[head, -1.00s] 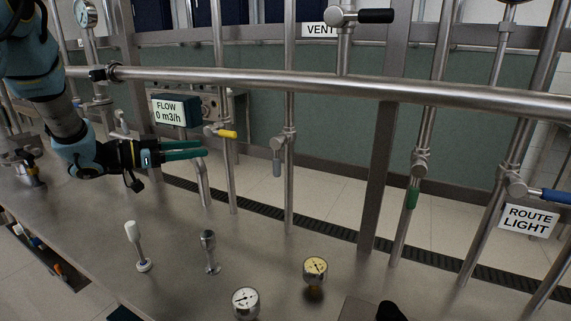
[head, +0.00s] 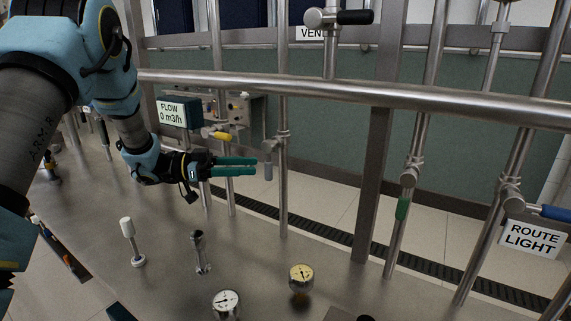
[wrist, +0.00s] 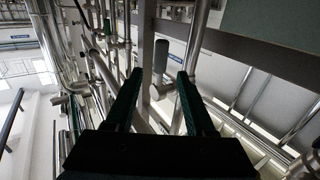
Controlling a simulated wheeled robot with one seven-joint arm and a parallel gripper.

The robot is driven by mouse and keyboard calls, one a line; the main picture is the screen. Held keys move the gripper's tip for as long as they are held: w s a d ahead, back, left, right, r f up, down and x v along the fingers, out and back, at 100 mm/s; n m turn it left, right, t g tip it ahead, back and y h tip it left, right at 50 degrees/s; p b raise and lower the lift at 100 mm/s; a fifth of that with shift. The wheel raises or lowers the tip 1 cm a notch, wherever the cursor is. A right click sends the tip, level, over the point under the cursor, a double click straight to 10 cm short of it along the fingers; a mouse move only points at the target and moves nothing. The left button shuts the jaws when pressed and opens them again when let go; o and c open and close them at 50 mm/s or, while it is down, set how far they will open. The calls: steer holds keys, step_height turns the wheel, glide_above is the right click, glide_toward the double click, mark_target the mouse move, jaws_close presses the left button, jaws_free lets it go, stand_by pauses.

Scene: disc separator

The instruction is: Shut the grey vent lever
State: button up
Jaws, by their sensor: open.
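In the wrist view the grey lever (wrist: 161,55) shows between and beyond the open fingertips (wrist: 160,73). I cannot tell whether the fingers touch it. A VENT sign (head: 310,33) is at the top, beside a valve with a black handle (head: 355,17).
A long horizontal rail (head: 430,98) runs above the gripper. A yellow-handled valve (head: 221,136) and a flow display (head: 172,113) are close to the left. A green lever (head: 402,209) and blue lever (head: 556,212) are right. Gauges (head: 301,277) stand on the bench below.

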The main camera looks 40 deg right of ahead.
mark_target(268, 161)
steer(key=p+x, duration=0.2)
steer(key=x, duration=0.6)
steer(key=shift+s+d+p, duration=0.25)
steer(key=shift+p, duration=0.15)
steer(key=shift+c, duration=0.3)
jaws_close()
stand_by(0.6)
